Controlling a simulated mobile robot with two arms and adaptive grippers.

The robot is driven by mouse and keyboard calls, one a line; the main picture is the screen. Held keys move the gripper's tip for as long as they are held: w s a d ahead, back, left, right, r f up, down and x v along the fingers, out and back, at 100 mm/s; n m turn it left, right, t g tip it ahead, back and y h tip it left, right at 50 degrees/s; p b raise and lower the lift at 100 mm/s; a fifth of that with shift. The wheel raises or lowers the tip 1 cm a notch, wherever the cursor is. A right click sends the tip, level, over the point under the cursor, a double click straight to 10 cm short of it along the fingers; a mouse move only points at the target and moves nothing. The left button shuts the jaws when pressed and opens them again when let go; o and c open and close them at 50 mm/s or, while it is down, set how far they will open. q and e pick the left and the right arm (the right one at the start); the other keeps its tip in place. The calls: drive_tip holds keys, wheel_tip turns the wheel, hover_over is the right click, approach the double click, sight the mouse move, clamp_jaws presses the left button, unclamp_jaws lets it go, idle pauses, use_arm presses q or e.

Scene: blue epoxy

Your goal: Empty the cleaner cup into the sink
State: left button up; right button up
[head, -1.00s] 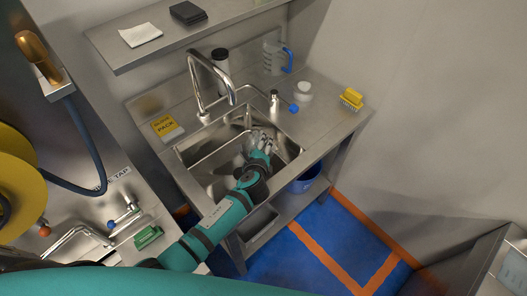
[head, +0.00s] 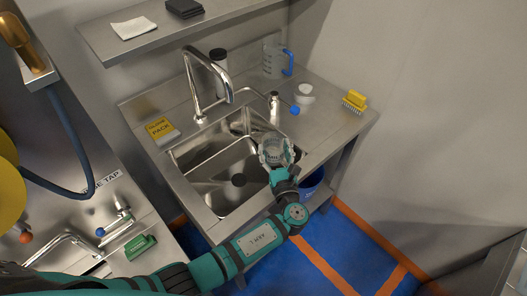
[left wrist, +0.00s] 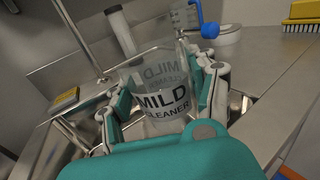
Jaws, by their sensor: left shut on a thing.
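The cleaner cup (left wrist: 163,98) is a clear cup marked "MILD CLEANER" in the left wrist view. My left gripper (head: 276,152) is shut on it, with the fingers on both sides of the cup (left wrist: 165,90). In the head view the cup is small and mostly hidden by the gripper. The cup looks roughly upright, and its contents cannot be made out. The gripper is over the right front part of the steel sink (head: 212,205), near its right rim. My right gripper is not in view.
A tall tap (head: 207,85) arches over the sink. A measuring jug (head: 272,62) with a blue handle, a white container (head: 304,94) and a yellow brush (head: 356,99) stand right. A blue bin (head: 312,184) is below. A shelf (head: 190,35) hangs above.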

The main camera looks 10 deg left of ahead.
use_arm(q)
drive_tip(key=d+r+p, duration=0.1)
drive_tip(key=d+r, duration=0.2)
drive_tip(key=d, duration=0.2)
drive_tip(key=shift+s+d+r, duration=0.15)
drive_tip(key=shift+s+r, duration=0.1)
drive_tip(key=shift+s, duration=0.1)
